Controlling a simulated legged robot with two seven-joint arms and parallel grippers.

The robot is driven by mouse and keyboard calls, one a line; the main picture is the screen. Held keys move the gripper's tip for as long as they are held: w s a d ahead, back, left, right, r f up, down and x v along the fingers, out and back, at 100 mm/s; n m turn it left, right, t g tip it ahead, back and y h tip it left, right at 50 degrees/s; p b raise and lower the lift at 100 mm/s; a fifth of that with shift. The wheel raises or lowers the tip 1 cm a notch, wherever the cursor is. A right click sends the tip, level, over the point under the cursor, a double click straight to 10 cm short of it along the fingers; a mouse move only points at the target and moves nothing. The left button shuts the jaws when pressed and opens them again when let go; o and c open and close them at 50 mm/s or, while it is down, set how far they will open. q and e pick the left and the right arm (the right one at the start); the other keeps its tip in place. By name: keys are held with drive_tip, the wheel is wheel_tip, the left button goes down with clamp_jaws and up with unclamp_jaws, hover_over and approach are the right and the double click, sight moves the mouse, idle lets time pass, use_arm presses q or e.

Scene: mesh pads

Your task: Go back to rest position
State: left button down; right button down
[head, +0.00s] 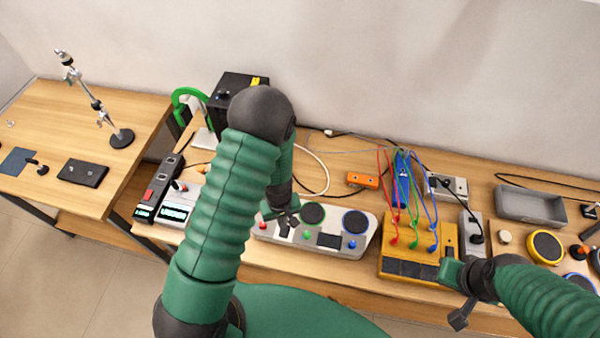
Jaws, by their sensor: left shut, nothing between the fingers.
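My left arm rises in the middle of the head view, bends at a dark joint and points down. Its gripper (283,218) is shut and empty, over the left part of the light grey panel (325,254). That panel carries a green-rimmed round pad (312,214) and a blue-rimmed round pad (355,222), just right of the gripper. My right gripper (457,296) is at the lower right, in front of the yellow box (420,256). Its fingers are too unclear to tell whether they are open or shut.
The yellow box has red, green and blue cables. A grey tray (530,205) and a yellow-rimmed pad (545,246) are at right. An orange box (363,180) lies behind the panel. A metal stand (122,138) is on the left table. Bare wood shows behind the panel.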

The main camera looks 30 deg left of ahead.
use_arm(q)
drive_tip(key=s+d+r+m+t+b, duration=0.2)
drive_tip(key=s+d+r+m+b, duration=0.2)
drive_tip(key=r+m+b, duration=0.4)
drive_tip(key=b, duration=0.5)
drive_tip(key=shift+s+d+m+t, duration=0.2)
drive_tip(key=shift+m+t, duration=0.1)
drive_tip(key=shift+m, duration=0.1)
drive_tip(key=shift+r, duration=0.15)
drive_tip(key=shift+d, duration=0.1)
